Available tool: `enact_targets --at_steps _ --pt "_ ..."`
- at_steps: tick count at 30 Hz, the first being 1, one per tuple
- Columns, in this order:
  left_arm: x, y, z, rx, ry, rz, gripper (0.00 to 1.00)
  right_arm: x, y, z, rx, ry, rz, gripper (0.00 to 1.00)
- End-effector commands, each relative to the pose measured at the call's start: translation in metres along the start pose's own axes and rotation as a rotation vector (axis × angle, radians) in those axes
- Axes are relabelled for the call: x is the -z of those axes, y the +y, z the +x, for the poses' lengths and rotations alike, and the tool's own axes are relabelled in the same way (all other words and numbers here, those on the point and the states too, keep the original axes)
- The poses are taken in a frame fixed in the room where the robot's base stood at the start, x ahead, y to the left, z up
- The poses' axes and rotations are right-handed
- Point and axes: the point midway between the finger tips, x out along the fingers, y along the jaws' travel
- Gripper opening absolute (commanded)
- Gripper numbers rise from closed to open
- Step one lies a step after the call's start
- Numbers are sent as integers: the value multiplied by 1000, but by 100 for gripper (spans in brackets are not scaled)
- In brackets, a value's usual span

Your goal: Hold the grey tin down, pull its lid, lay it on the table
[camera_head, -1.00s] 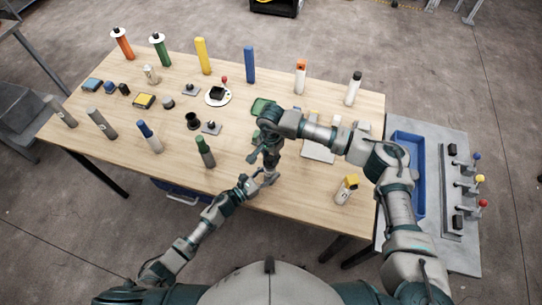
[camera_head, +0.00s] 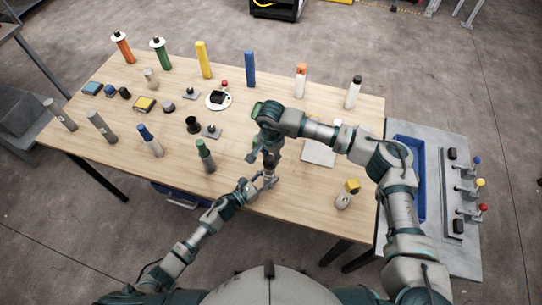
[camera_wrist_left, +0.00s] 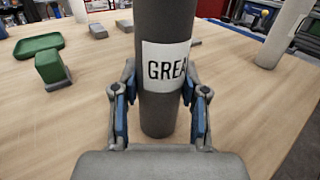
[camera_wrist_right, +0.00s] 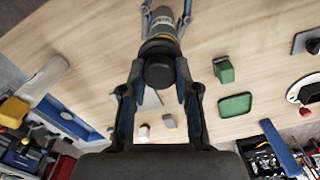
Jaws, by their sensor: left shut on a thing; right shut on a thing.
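The grey tin stands upright on the table (camera_head: 235,175), its label starting "GREA" in the left wrist view (camera_wrist_left: 162,105). My left gripper (camera_wrist_left: 160,112) is shut around its body, one finger on each side; in the head view this gripper (camera_head: 262,182) is low on the tin. The tin's dark round lid (camera_wrist_right: 158,72) shows in the right wrist view, with a yellowish band between it and the grey body. My right gripper (camera_wrist_right: 158,88) is shut on the lid from above. In the head view my right gripper (camera_head: 269,166) and arm hide most of the tin.
A green-topped bottle (camera_head: 205,157) stands left of my grippers, and a yellow-topped bottle (camera_head: 347,194) stands to the right. A pale flat plate (camera_head: 318,153) lies behind my right forearm. A blue bin (camera_head: 421,205) is at the right. The front table strip between my grippers and the yellow-topped bottle is clear.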

Motion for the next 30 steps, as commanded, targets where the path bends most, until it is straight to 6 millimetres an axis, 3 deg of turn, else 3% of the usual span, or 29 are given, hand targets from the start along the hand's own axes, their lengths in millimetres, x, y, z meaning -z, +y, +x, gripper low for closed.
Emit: enact_targets --at_steps 18,29,30 --pt "0 0 0 1 -1 1 8 0 0 -28 1 2 0 0" --pt "0 0 0 1 -1 0 8 0 0 -30 1 1 0 0" --pt "0 0 0 1 -1 0 48 0 0 -30 1 0 0 0"
